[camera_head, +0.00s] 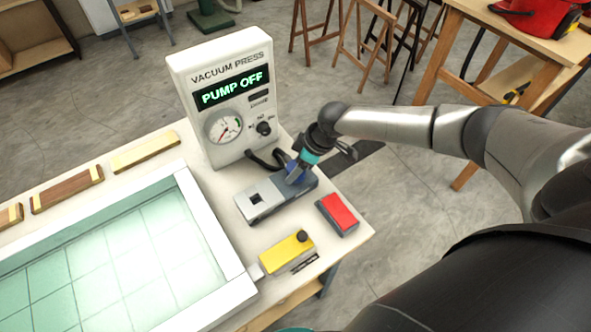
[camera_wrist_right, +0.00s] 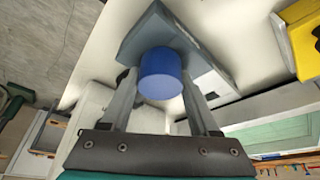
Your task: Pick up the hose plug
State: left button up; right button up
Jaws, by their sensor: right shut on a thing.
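The hose plug, a blue cylinder (camera_wrist_right: 160,73), shows large in the right wrist view between the two fingers of my right gripper (camera_wrist_right: 165,85). In the head view my right gripper (camera_head: 294,176) points down at the grey-blue end of a block-like holder (camera_head: 268,198) beside the vacuum press. My right gripper is shut on the plug. The plug is at the grey-blue block; I cannot tell whether it still touches it. My left gripper is not in view.
The vacuum press unit (camera_head: 222,95) reads "PUMP OFF" and stands close behind, with a black hose at its foot. A red-topped box (camera_head: 338,213) and a yellow box with a black knob (camera_head: 287,252) are nearby. A framed glassy bed (camera_head: 215,290) fills the left.

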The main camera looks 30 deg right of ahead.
jog(key=shift+c, duration=1)
jog(key=shift+r, duration=0.1)
notch_tip(320, 180, up, 20)
jog(key=p, duration=0.2)
jog(key=shift+f, duration=0.2)
jog(key=b, duration=0.5)
send_over(295, 166)
jog(key=shift+f, duration=6.9)
jog(key=shift+s+a, duration=0.1)
